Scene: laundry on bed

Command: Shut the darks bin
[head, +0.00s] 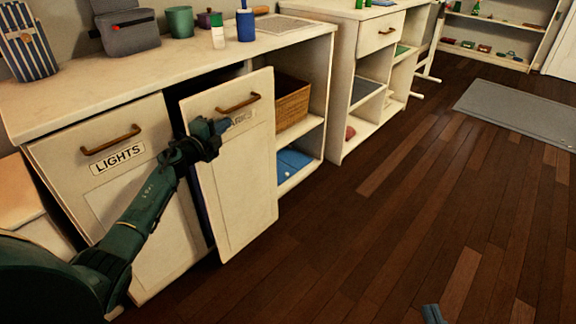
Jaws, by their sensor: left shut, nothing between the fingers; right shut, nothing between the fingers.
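The darks bin (240,185) is a cream front panel with a brass handle (238,103). It stands out from the cabinet, tilted open at the top, with a dark gap along its left side. That gripper is shut and empty, in front of the panel's upper left, just below the handle. My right gripper (432,314) shows only as a small blue-grey tip at the bottom edge, over the floor, shut and empty.
The lights bin (125,180) beside it on the left is closed. The countertop (150,65) above holds bottles, pots and a grey bag. Right of the darks bin are open shelves with a wicker basket (292,104).

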